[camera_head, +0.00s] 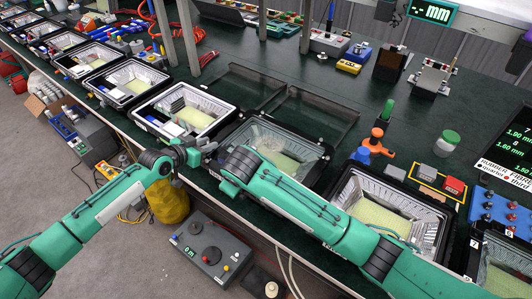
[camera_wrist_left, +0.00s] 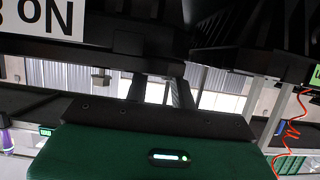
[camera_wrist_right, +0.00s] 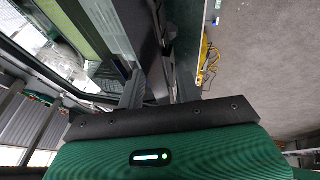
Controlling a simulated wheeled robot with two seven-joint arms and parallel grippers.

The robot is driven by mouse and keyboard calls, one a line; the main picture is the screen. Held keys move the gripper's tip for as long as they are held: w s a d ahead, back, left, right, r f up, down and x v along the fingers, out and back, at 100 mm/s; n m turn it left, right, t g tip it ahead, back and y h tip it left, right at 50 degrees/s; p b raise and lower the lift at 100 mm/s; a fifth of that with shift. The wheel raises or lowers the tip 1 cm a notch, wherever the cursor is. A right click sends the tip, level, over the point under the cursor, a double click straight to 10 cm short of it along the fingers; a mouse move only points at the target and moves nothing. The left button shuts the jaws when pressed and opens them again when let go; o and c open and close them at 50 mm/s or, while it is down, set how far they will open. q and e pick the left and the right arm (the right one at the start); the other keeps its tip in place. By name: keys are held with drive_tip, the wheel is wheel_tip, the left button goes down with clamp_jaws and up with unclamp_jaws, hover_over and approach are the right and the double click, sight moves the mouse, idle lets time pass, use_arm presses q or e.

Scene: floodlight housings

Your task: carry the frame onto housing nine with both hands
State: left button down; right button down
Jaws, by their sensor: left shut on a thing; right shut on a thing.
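The frame (camera_head: 292,147), dark-rimmed with a clear tinted pane, lies over or just above a black housing near the middle of the head view; any gap between them cannot be told. My left gripper (camera_head: 203,148) is at the frame's near-left side, shut on a dark edge. The left wrist view shows its fingers (camera_wrist_left: 160,88) under black parts and a partial upside-down label. My right gripper is hidden behind my right forearm in the head view; in the right wrist view its fingers (camera_wrist_right: 153,88) are shut on a dark edge. Which housing is nine cannot be read.
Open housings stand along the table edge, with one at left (camera_head: 184,110) and one at right (camera_head: 390,212). Clear panels (camera_head: 318,115) lie behind.

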use_arm(q)
drive_tip(key=shift+r, duration=0.15)
use_arm(e)
drive_tip(key=shift+r, duration=0.2)
